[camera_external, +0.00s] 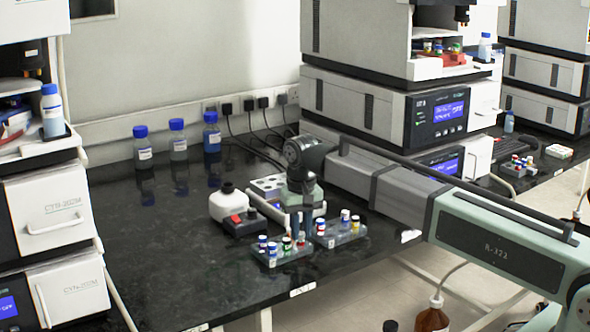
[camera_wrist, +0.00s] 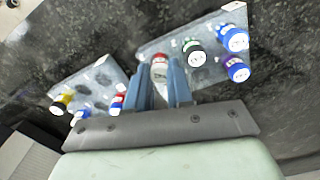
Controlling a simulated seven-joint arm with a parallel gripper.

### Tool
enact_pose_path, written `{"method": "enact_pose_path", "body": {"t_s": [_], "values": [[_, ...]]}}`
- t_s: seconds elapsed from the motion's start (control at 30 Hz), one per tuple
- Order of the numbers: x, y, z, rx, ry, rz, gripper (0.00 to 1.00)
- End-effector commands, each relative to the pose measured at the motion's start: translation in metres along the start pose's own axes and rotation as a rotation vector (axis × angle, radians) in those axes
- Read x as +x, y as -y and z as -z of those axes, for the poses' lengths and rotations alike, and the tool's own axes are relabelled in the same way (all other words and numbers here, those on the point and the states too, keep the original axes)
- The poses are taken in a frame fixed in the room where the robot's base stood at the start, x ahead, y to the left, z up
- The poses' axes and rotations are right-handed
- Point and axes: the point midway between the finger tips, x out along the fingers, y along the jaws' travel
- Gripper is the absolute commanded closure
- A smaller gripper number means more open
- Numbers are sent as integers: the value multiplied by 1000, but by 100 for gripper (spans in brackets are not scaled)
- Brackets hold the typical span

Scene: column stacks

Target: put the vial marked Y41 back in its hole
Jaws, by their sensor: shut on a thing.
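My gripper (camera_external: 301,232) points down over the near edge of the bench, at the right end of a small clear rack (camera_external: 283,259). In the wrist view, my gripper (camera_wrist: 159,68) is shut on a red-capped vial (camera_wrist: 160,59) with a pale body, between the fingertips. The vial is at the edge of this rack (camera_wrist: 212,72); I cannot tell whether its base is in a hole. The label Y41 cannot be read on any vial.
A second clear rack (camera_external: 344,238) stands close to the right with yellow-, blue- and red-capped vials. A white bottle-like device (camera_external: 228,203) and a black box with a red switch (camera_external: 244,224) stand behind.

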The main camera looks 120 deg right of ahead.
Motion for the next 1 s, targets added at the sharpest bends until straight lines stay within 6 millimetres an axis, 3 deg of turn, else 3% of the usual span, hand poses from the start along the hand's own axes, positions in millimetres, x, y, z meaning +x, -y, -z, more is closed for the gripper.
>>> {"method": "enact_pose_path", "body": {"t_s": [0.2, 0.23, 0.53, 0.7, 0.87, 1.0], "values": [[0, 0, 0, 0, 0, 0, 100], [0, 0, 0, 0, 0, 0, 78], [0, 0, 0, 0, 0, 0, 49], [0, 0, 0, 0, 0, 0, 49], [0, 0, 0, 0, 0, 1, 33], [0, 1, 0, -1, 0, 2, 33]]}}
